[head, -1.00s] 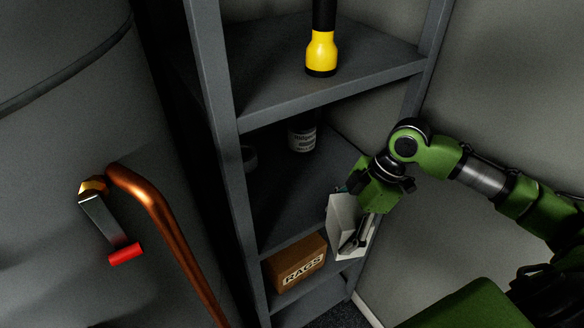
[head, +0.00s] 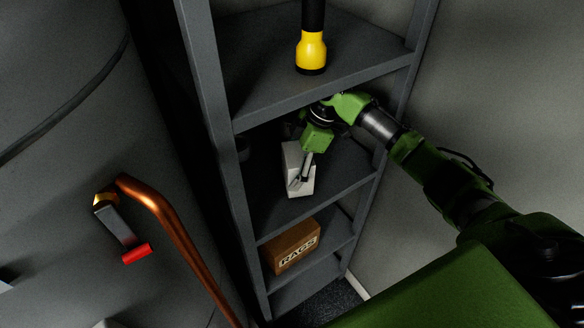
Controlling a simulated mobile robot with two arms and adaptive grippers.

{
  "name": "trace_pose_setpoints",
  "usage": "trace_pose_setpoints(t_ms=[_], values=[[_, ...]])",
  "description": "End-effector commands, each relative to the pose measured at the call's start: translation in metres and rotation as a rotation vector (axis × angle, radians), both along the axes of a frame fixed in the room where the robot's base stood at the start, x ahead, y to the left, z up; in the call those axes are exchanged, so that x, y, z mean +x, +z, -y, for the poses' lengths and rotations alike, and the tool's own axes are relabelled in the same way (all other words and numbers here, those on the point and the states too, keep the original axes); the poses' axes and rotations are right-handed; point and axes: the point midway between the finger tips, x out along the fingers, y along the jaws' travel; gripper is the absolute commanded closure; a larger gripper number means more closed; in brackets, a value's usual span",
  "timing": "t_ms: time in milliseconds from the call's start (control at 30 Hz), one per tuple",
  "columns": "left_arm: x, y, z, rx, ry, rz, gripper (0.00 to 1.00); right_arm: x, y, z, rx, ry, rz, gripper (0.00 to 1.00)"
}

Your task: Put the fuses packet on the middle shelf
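The fuses packet looks to be the pale white box (head: 296,160) in the head view; no label on it is readable. It is over the middle shelf (head: 340,180) of the grey corner unit, near the shelf's front edge. I cannot tell whether its base touches the shelf. My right gripper (head: 305,172) reaches in from the right, under the upper shelf. One finger lies across the box's near face and the other is hidden, so the gripper appears closed on the box. My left gripper is not in view.
A yellow and black flashlight (head: 311,52) stands on the upper shelf (head: 365,62). A brown RAGS box (head: 292,248) sits on the shelf below. A dark round item (head: 243,148) is at the middle shelf's left. A copper pipe with a red-handled valve (head: 137,253) stands at left.

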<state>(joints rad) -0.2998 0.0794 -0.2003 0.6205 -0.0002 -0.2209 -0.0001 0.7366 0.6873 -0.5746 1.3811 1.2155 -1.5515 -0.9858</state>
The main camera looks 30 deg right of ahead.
Motion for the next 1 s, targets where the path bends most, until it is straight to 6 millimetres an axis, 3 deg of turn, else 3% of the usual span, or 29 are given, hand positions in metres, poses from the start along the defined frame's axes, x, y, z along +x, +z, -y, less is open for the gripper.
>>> trace_pose_setpoints(t_ms=[67,400,433,500,833,1000], values=[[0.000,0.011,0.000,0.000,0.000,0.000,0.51,-0.002,-0.001,0.000,0.000,-0.001,-0.004,0.52],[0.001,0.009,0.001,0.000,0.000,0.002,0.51,-0.002,-0.007,0.001,-0.001,-0.001,-0.002,0.52],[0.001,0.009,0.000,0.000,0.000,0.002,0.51,-0.003,-0.008,0.001,0.000,0.000,-0.002,0.21],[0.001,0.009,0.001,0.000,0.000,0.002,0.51,-0.003,-0.007,0.001,0.000,0.000,-0.002,0.05],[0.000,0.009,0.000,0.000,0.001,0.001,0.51,-0.003,-0.006,0.001,-0.001,-0.001,-0.002,0.05],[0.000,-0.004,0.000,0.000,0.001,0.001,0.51,-0.002,0.001,0.005,-0.002,0.000,0.003,0.05]])
